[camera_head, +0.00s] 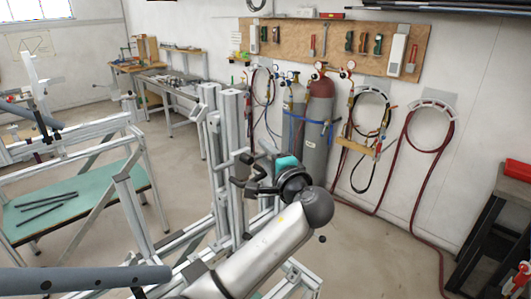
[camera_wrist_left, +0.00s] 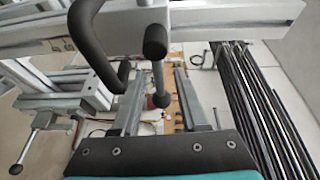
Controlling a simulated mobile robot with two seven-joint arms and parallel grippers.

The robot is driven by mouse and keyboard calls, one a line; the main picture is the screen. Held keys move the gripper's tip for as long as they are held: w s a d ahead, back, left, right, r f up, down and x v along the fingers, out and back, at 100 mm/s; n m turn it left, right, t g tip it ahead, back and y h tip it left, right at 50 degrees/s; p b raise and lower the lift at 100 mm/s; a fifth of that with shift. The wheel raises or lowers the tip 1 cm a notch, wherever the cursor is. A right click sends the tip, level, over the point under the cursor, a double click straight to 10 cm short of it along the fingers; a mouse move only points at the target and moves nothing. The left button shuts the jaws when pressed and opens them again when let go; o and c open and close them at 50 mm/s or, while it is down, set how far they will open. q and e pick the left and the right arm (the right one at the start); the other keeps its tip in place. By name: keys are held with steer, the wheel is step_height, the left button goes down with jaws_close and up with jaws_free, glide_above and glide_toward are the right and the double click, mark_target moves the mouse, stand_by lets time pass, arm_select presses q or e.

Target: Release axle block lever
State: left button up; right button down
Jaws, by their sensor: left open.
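My left gripper (camera_head: 266,166) is at the upright aluminium posts of the frame jig (camera_head: 229,150). In the left wrist view its two grey fingers (camera_wrist_left: 160,85) are apart. The axle block lever, a thin metal rod with a round black knob (camera_wrist_left: 160,100), shows in the gap between the fingers; I cannot tell whether they touch it. A black cylindrical end (camera_wrist_left: 155,42) sits above the rod. A curved black handle (camera_wrist_left: 88,45) is just left of the fingers. In the head view black handle parts (camera_head: 248,183) show beside the gripper, but the lever is hard to separate there.
Another knobbed lever (camera_wrist_left: 30,150) sticks out at the lower left of the wrist view. Long dark rods (camera_wrist_left: 262,110) lie at its right. A green-topped bench (camera_head: 75,205) stands left, gas cylinders (camera_head: 318,125) behind, and a dark bench (camera_head: 490,225) right. The floor right of my arm is clear.

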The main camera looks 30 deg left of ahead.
arm_select(q)
jaws_close()
stand_by(0.3)
stand_by(1.1)
